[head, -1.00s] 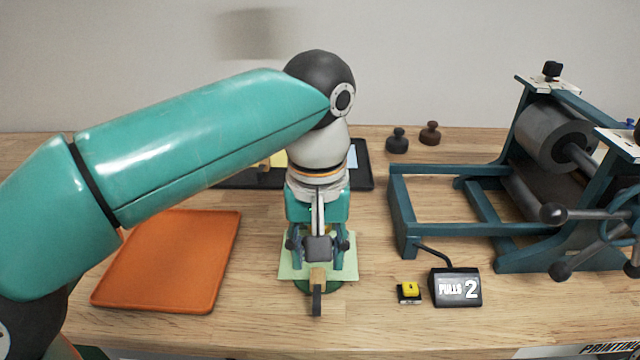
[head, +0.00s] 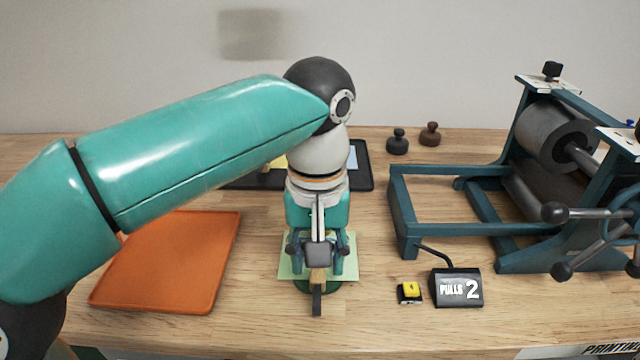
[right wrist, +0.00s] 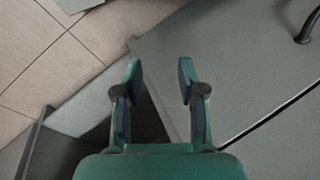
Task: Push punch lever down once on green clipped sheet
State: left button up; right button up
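My left gripper (head: 318,268) points down over the punch in the middle of the bench. Its two fingers show apart, one on each side of the punch lever; the tips are partly hidden. The lever (head: 317,301) has a dark end pointing toward me. The green sheet (head: 290,269) lies under the gripper and around a dark green base (head: 334,287). The clip and any contact between gripper and lever are hidden. In the right wrist view my right gripper (right wrist: 160,70) is open and empty above the floor and a grey surface.
An orange tray (head: 170,262) lies left. A dark tray (head: 363,165) is behind my left arm. A yellow button (head: 410,289) and a counter reading "PULLS 2" (head: 457,288) stand right of the punch. A teal roller press (head: 455,228) fills the right side. Two knobbed weights (head: 398,142) (head: 430,134) stand behind.

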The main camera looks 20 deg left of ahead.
pick_arm(q)
jog(key=shift+w+r, duration=0.1)
dwell(0.5)
jog(key=shift+r+p, duration=0.4)
jog(key=shift+p, duration=0.35)
jog(key=o, duration=1.4)
jog(key=shift+r, duration=0.1)
jog(key=s+d+r+p, duration=0.1)
jog(key=s+r+p, duration=0.4)
jog(key=r, duration=0.3)
jog(key=shift+s+d+p, duration=0.35)
jog(key=shift+s+p, duration=0.05)
jog(key=shift+p, duration=0.3)
